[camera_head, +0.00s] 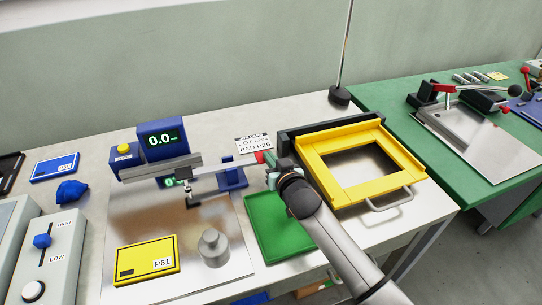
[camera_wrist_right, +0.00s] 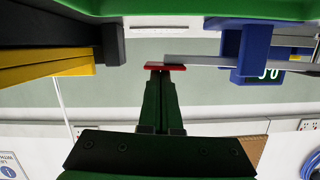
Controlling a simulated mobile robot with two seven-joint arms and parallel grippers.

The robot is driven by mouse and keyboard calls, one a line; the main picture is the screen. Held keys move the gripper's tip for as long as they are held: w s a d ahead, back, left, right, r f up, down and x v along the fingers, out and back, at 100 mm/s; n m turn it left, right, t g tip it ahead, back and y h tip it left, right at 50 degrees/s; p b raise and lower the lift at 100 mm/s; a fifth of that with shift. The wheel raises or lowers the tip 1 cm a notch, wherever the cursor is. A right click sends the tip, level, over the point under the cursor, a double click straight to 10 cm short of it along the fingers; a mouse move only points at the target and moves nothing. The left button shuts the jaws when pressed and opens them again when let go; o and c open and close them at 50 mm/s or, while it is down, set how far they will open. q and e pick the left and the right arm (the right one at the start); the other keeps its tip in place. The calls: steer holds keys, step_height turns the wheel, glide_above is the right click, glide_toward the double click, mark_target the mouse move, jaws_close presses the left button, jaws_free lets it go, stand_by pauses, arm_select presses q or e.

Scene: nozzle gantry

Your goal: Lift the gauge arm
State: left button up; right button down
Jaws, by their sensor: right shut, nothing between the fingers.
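The gauge arm (camera_head: 203,170) is a long grey bar running from the blue gauge (camera_head: 163,140) to the right, past a blue post (camera_head: 231,177). A red tab (camera_head: 261,157) ends it on the right. The bar (camera_wrist_right: 245,60) and red tab (camera_wrist_right: 165,67) also show in the right wrist view, which looks upside down. My right gripper (camera_head: 268,158) is shut and empty, its fingertips (camera_wrist_right: 164,72) right at the red tab. I cannot tell whether they touch it. My left gripper is not in view.
A yellow frame (camera_head: 400,152) stands close right of my right gripper, and a green tray (camera_head: 268,228) lies below it. A steel plate (camera_head: 205,277) carries a yellow P61 card (camera_head: 147,260) and a grey weight (camera_head: 213,248). A switch box (camera_head: 47,255) is at left.

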steer(key=s+d+r+p, duration=0.3)
steer(key=s+r, duration=0.3)
steer(key=s, duration=0.3)
steer(key=shift+d+r+p, duration=0.15)
steer(key=shift+r+p, duration=0.05)
steer(key=shift+p, duration=0.3)
